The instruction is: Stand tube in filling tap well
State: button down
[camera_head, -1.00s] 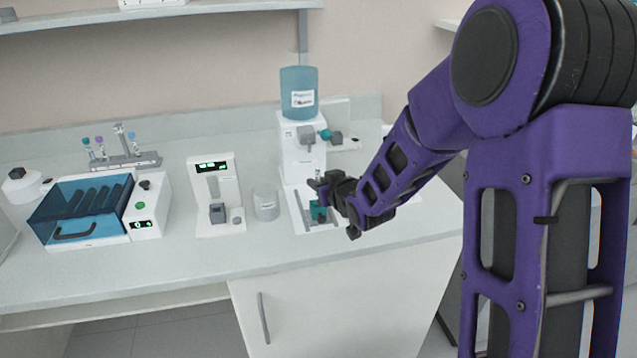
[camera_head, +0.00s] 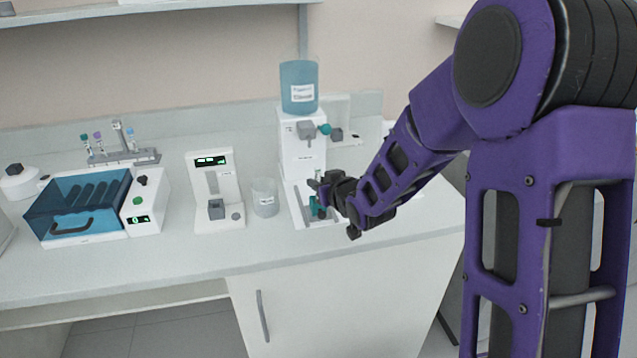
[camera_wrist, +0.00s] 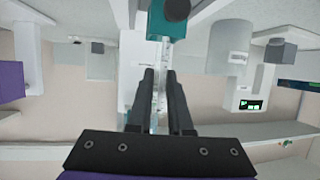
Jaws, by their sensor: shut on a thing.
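The filling tap (camera_head: 298,150) is a white stand with a blue water tank on top and a teal knob. Its base carries a teal block (camera_head: 314,207), which also shows at the top of the wrist view (camera_wrist: 166,24) with a dark round part on it. My gripper (camera_head: 318,190) is over this base, beside the teal block. In the wrist view its two long dark fingers (camera_wrist: 158,75) are close together, shut on a thin clear tube (camera_wrist: 158,98). The tube is mostly hidden by the fingers. I cannot tell whether its end is inside a well.
A clear beaker (camera_head: 264,197) stands left of the tap. Further left are a white device with a green display (camera_head: 214,190) and a blue-lidded machine (camera_head: 85,210). A tube rack (camera_head: 125,158) with coloured caps stands behind. The counter front (camera_head: 190,260) is clear.

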jog(key=shift+f+b, duration=0.35)
jog(key=shift+f, duration=0.1)
jog(key=c, duration=0.8)
grip_release()
jog(key=shift+o, duration=0.2)
jog(key=shift+r, duration=0.1)
